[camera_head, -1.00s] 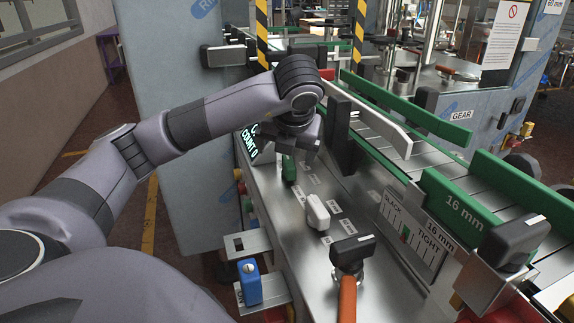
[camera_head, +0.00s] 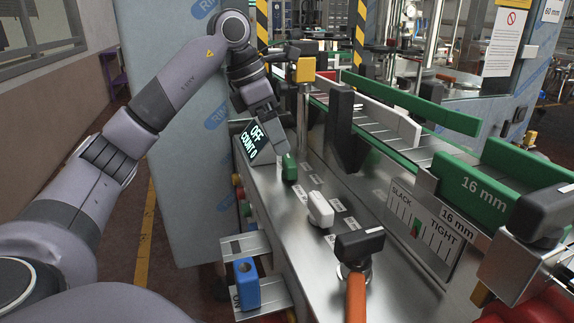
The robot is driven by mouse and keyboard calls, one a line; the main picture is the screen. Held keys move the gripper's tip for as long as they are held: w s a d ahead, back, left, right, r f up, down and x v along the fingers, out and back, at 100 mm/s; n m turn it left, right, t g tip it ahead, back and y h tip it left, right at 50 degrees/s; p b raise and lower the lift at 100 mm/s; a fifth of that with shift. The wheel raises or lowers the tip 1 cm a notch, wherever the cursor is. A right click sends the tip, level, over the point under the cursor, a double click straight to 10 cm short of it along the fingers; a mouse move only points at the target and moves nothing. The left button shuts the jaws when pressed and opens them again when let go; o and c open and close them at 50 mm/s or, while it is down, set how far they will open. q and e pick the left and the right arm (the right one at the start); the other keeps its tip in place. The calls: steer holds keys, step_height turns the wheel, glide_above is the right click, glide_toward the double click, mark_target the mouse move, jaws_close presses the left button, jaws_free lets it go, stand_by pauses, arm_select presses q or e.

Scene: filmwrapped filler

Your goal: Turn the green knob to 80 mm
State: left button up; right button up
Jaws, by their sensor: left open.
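The green knob (camera_head: 289,167) stands on the sloped metal panel (camera_head: 290,217), left of the conveyor, with small white labels near it. The labels are too small to read. My left gripper (camera_head: 277,149) points down just above and left of the green knob. Its jaws are open, and I cannot tell whether a finger touches the knob. My right gripper is not in view.
A white knob (camera_head: 320,209) and a black knob (camera_head: 358,246) sit nearer on the panel. An OFF / COUNT 0 display (camera_head: 255,142) is beside my gripper. A yellow block (camera_head: 304,70) stands behind. Green rails (camera_head: 480,185) marked 16 mm lie right.

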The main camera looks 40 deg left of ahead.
mark_target(288, 160)
arm_select(q)
steer(key=shift+m, duration=0.3)
steer(key=b+x, duration=0.1)
steer(key=x, duration=0.6)
steer(key=shift+d, duration=0.15)
